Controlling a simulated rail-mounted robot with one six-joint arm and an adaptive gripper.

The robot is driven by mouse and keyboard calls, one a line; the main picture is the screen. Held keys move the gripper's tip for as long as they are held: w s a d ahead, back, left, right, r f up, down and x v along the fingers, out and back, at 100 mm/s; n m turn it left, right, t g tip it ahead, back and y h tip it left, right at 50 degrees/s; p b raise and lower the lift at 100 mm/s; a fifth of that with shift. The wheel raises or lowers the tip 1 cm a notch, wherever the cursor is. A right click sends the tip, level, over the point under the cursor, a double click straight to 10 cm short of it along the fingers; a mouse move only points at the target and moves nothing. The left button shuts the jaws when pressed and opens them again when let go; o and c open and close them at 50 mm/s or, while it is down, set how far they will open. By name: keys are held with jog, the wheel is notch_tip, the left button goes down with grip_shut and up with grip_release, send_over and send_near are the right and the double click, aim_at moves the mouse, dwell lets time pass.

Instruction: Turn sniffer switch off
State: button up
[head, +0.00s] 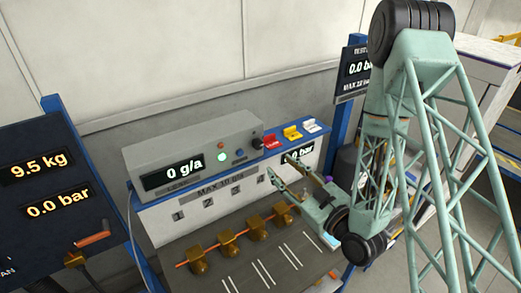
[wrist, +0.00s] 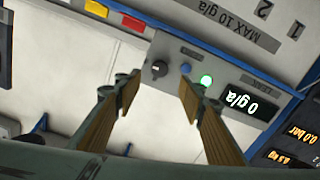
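The grey sniffer box (head: 190,142) stands on the charging panel, its display (head: 172,171) reading 0 g/a. A black rotary switch (head: 257,143) is at the right end of its front; it also shows in the wrist view (wrist: 159,69). I cannot tell its setting for certain. Beside it are a blue button (wrist: 186,68) and a lit green lamp (wrist: 206,81). My gripper (head: 282,164) is open and empty, in front of the panel and apart from it. In the wrist view the switch appears between and beyond its two brown fingertips (wrist: 160,91).
Red (head: 270,142), yellow (head: 292,133) and white (head: 311,126) pieces sit right of the box. Several brass fittings (head: 257,228) line the shelf below. A dark display board (head: 45,185) reading 9.5 kg stands at left. A blue post (head: 337,120) rises at right.

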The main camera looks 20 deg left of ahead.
aim_at(260, 147)
jog(key=shift+b+x, duration=0.8)
jog(key=shift+b, duration=1.95)
jog(key=shift+w+a+f+b, duration=0.1)
jog(key=shift+w+a+b, duration=0.2)
jog(key=shift+b, duration=2)
jog(key=shift+p+x, duration=1.3)
jog(key=shift+x, duration=4.25)
jog(key=shift+c, duration=0.5)
jog(key=c, duration=0.8)
